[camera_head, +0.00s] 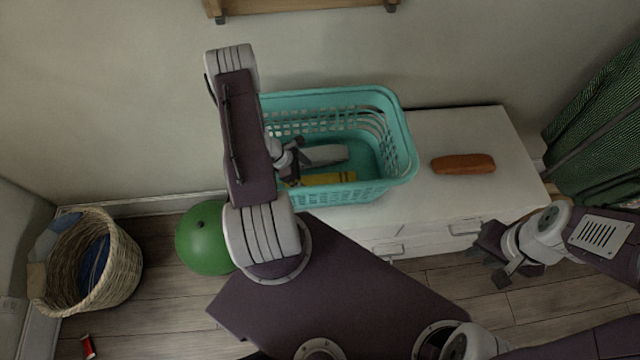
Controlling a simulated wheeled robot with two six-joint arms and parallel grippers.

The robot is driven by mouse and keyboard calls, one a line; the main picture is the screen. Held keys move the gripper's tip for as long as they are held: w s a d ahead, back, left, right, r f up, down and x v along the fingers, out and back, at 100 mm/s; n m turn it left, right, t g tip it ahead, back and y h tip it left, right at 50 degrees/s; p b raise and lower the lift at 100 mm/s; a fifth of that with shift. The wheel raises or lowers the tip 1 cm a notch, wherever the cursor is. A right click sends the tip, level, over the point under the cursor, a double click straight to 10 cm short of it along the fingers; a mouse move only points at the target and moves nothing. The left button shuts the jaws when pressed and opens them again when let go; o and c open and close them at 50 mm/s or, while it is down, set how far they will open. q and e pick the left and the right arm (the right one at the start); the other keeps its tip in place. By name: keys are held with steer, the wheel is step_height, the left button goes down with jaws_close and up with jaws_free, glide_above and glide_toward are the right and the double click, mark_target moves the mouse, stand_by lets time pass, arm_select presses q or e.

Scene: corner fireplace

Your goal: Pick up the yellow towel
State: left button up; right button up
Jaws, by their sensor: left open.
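The yellow towel (328,179) lies in the teal laundry basket (398,135), near its front wall. Its left part is close to my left gripper (290,170), and part of it is hidden by the basket wall. My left gripper is open at the left end of the basket, just left of the towel; whether it touches the towel cannot be told. A grey-white item (325,154) lies behind the towel in the basket. My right gripper (500,272) is at the right, in front of the white cabinet, empty, its fingers apart.
The basket stands on a white cabinet (450,125) with drawers. A brown-orange oblong item (463,164) lies on its top at right. A green ball (204,240) and a wicker basket (118,270) with cloths are at left. A red can (88,346) lies on the floor. A green curtain (600,130) hangs right.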

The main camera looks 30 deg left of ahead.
mark_target(314, 183)
arm_select(q)
steer(key=shift+w+f, duration=0.1)
steer(key=shift+f, duration=0.2)
steer(key=shift+d+f+p, duration=0.7)
steer(key=shift+f+p, duration=0.15)
steer(key=shift+f, duration=0.2)
steer(key=shift+x, duration=1.05)
steer(key=shift+f, duration=0.15)
steer(key=c, duration=1.6)
